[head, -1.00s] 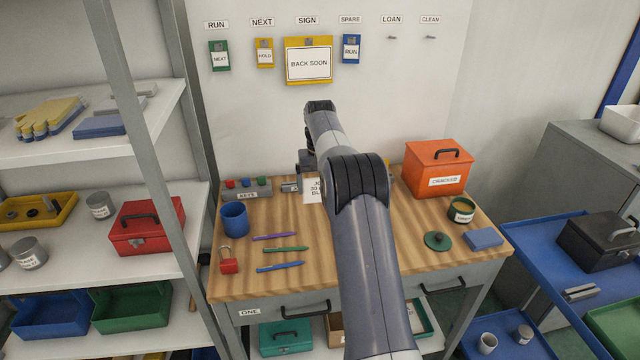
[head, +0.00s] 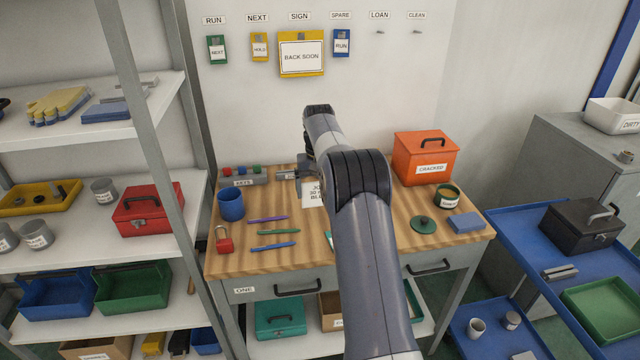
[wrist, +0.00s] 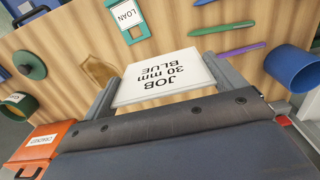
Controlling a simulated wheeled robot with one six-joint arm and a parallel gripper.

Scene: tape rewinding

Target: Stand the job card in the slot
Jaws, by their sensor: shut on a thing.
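The job card (wrist: 163,77) is a white plate printed "JOB 30 mm BLUE". My gripper (wrist: 163,80) is shut on it, with one grey finger at each side edge in the wrist view. The card is above the wooden bench; its exact height is hard to tell. In the head view the card (head: 311,194) shows partly behind my arm, and the fingers are mostly hidden. A small grey block (head: 287,175) sits at the back of the bench beside the card; I cannot tell whether it bears the slot.
The bench (head: 235,262) holds a blue cup (head: 231,205), a red padlock (head: 224,241), several pens, a keys rack (head: 243,181), an orange box (head: 425,157) and a green lid (head: 423,225). A green LOAN tag (wrist: 128,20) lies on the bench. Tags hang on the wall behind.

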